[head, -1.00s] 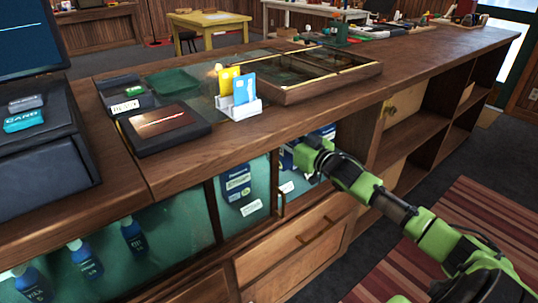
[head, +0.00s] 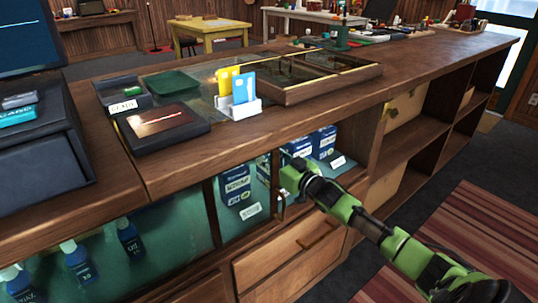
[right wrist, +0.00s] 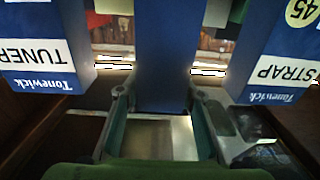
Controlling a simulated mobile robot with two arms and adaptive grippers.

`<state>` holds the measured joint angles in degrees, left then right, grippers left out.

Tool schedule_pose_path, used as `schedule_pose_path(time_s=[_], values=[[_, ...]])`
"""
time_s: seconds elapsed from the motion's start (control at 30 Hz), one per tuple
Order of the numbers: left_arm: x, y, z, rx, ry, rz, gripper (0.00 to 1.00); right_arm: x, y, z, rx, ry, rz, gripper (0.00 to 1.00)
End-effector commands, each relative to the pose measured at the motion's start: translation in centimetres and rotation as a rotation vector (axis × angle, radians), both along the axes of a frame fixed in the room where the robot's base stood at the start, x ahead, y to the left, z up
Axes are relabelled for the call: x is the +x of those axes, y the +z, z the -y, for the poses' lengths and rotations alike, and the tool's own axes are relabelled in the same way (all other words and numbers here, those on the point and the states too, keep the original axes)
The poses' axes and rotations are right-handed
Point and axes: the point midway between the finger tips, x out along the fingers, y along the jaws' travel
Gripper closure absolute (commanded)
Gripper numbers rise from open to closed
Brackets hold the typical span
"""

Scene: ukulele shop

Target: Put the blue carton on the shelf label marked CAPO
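In the right wrist view a plain blue carton (right wrist: 164,50) stands between the fingers of my right gripper (right wrist: 160,98). The fingers lie close against its two sides, and no lettering shows on its near face. Blue cartons lettered TUNER (right wrist: 38,55) and STRAP (right wrist: 280,75) flank it, upside down in this view. In the head view my right gripper (head: 293,173) reaches into the display case, and its fingertips are hidden. A white shelf label (head: 338,161) stands at the right and another (head: 251,211) at the left; their words are too small to read. My left gripper is out of view.
A blue carton (head: 236,186) stands behind glass on the left, and another (head: 325,141) at the right. Blue bottles (head: 131,238) stand further left. The wooden counter (head: 350,104) overhangs the case. A drawer (head: 290,250) is below, and open cubbies (head: 415,150) are at the right.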

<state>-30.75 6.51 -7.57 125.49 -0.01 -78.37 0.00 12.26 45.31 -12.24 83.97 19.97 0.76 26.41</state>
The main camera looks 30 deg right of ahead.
Motion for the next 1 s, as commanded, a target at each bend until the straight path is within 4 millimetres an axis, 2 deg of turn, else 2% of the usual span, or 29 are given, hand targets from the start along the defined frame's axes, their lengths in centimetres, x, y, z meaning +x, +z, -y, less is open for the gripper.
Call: schedule_pose_path(time_s=[0.47, 0.57, 0.63, 1.0], values=[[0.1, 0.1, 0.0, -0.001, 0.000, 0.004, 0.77, -0.4, 0.0, 0.1, 0.001, 0.000, -0.001, 0.53], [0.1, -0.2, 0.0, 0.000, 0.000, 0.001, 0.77, -1.3, -0.1, 0.1, 0.002, 0.000, -0.003, 0.53], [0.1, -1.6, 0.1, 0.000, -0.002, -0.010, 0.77, -2.2, 0.0, 0.2, 0.002, 0.000, -0.003, 0.53], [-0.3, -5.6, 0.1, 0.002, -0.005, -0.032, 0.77, -8.2, 0.0, 0.6, 0.002, 0.000, -0.004, 0.53]])
